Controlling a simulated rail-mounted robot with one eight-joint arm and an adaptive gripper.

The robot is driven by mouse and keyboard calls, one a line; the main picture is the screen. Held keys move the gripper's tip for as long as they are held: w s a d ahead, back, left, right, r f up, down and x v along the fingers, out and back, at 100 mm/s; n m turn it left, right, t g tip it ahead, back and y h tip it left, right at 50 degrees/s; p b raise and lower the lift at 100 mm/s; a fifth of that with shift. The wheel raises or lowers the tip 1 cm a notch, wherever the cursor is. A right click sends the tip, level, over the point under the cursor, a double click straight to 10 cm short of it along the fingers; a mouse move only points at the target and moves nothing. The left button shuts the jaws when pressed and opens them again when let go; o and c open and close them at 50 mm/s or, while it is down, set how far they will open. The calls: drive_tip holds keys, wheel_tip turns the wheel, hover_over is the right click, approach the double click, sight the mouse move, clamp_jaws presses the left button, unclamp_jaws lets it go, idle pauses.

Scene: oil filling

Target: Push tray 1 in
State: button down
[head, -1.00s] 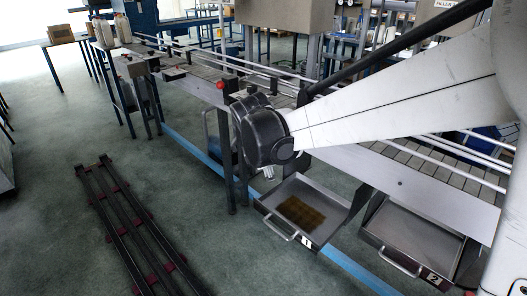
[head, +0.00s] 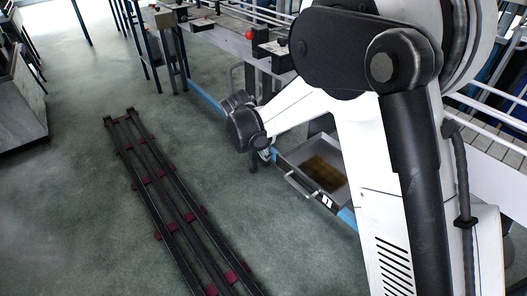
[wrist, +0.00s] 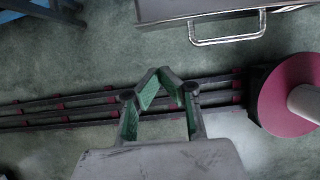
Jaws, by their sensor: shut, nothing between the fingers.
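Tray 1 (head: 333,158) is a grey metal drawer that sticks out below the conveyor, with brown liquid on its floor. Its front has a bar handle (head: 298,188) and a label "1" (head: 327,202). My arm hides the tray's right part in the head view. In the wrist view, the tray front (wrist: 205,10) is at the top, and its handle (wrist: 228,41) is ahead and right of my fingers, apart from them. My gripper (wrist: 160,73) has green-padded fingers, shut and empty. In the head view my gripper (head: 265,155) is small, by the tray's left side.
A black floor rail with dark red ties (head: 180,210) runs in front of the conveyor (head: 228,38); it also crosses the wrist view (wrist: 60,112). A blue floor line (head: 207,97) passes under the conveyor. The floor between rail and tray is clear.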

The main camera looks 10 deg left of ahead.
sight(281, 164)
drive_tip(key=w+d+f+b, duration=0.1)
drive_tip(key=w+d+f, duration=0.1)
drive_tip(key=w+d+f+b, duration=0.1)
drive_tip(key=w+f, duration=0.1)
drive_tip(key=f, duration=0.1)
drive_tip(key=shift+d, duration=0.4)
drive_tip(key=shift+w+d+r, duration=0.1)
drive_tip(key=shift+w, duration=0.05)
